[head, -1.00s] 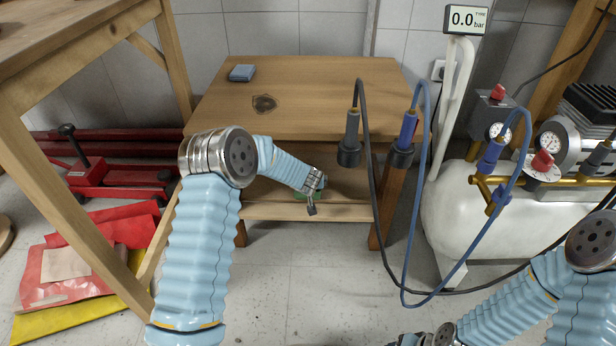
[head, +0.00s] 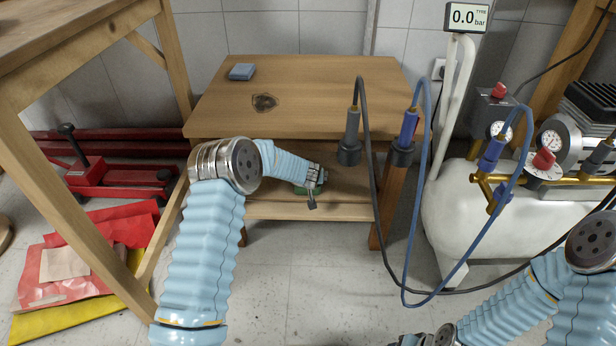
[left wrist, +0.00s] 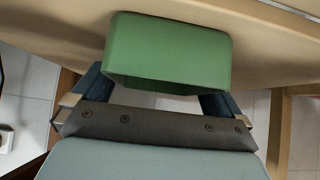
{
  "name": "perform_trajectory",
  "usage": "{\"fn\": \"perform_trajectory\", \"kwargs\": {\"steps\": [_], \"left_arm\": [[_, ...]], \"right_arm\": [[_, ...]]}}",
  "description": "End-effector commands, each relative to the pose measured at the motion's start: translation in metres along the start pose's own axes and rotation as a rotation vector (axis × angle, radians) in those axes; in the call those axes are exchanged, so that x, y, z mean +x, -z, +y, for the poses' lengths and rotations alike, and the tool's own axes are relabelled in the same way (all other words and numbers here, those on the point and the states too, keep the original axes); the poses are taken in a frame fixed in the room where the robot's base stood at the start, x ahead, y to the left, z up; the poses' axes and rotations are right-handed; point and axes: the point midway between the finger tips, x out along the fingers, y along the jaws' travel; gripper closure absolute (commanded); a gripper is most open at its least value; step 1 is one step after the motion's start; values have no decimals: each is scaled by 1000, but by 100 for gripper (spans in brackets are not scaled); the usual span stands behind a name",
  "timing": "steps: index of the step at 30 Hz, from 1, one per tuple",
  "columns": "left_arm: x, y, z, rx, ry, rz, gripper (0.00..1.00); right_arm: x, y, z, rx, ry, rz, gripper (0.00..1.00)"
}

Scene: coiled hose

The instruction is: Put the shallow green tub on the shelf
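The shallow green tub (left wrist: 168,52) fills the upper middle of the left wrist view, its near wall facing the camera. The shelf (head: 270,210) is the lower board of the wooden table. My right gripper (head: 405,341) is largely cut off at the bottom edge.
A white compressor tank (head: 470,225) stands at right. A wooden bench (head: 60,150) stands at left.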

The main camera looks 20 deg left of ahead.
Motion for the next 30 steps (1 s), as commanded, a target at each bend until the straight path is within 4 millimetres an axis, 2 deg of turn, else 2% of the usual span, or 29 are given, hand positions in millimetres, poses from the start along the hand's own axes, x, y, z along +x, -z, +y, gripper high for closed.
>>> {"fn": "perform_trajectory", "kwargs": {"steps": [8, 11, 21, 25, 30], "left_arm": [[-3, 3, 0, -1, 0, 1, 0], [-17, 4, 0, 1, 0, 1, 0], [-93, 5, 0, 1, -2, 1, 0], [-112, 4, 0, 1, 0, 1, 0], [-122, 2, 0, -1, 0, 0, 0]], "right_arm": [[0, 0, 0, 0, 0, 0, 43], [-4, 0, -2, 0, 0, -1, 43], [-20, 0, -8, -1, 0, -5, 43], [-24, -1, -9, -1, 1, -6, 43], [-26, -1, -10, -2, 1, -7, 43]]}}
